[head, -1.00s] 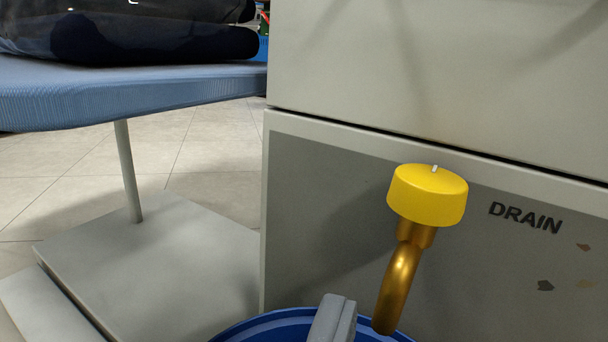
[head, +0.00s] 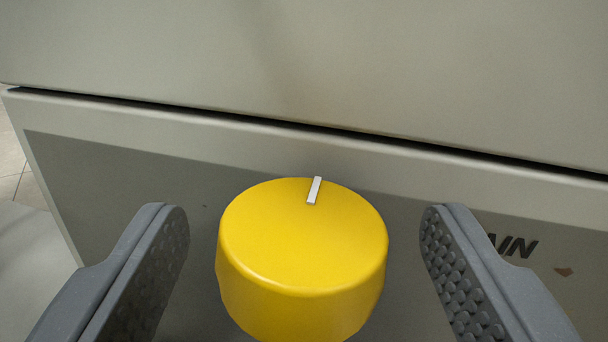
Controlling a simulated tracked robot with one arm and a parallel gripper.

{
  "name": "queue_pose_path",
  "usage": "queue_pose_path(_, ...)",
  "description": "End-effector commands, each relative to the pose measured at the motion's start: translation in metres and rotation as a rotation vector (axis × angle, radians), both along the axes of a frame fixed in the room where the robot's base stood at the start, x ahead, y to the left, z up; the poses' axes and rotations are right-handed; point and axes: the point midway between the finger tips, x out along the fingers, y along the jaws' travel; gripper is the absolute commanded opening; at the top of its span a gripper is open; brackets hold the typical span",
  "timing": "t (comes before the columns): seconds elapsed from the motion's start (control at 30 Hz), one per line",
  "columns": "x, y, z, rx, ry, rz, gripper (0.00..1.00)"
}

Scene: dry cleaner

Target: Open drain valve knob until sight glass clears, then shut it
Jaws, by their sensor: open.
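The drain valve knob (head: 300,255) is a yellow round cap with a white mark on its top, pointing to the back and slightly right. It fills the lower middle of the head view. My gripper (head: 305,235) is open, one grey studded finger on each side of the knob, with a gap on both sides. Neither finger touches it. The brass pipe under the knob is hidden now. No sight glass is in view.
The grey machine panel (head: 120,165) stands right behind the knob, with a seam and a lighter upper panel (head: 300,60) above. Part of the DRAIN lettering (head: 515,246) shows behind the right finger. Some tiled floor (head: 15,165) shows at the far left.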

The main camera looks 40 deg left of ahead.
Motion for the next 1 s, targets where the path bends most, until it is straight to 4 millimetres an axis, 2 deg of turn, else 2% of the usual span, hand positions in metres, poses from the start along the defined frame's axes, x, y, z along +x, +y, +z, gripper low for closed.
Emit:
queue_pose_path(0.4, 0.0054, 0.0049, 0.0001, 0.001, 0.001, -0.002, 0.67)
queue_pose_path(0.57, 0.0054, 0.0048, 0.0001, 0.001, 0.001, -0.002, 0.22)
queue_pose_path(0.63, 0.0056, 0.0046, 0.0003, 0.001, 0.001, -0.002, 0.22)
queue_pose_path(0.67, 0.0058, -0.0044, 0.0002, -0.001, 0.001, -0.003, 0.23)
queue_pose_path(1.0, 0.0059, 0.0038, 0.0035, 0.0, 0.001, -0.055, 0.22)
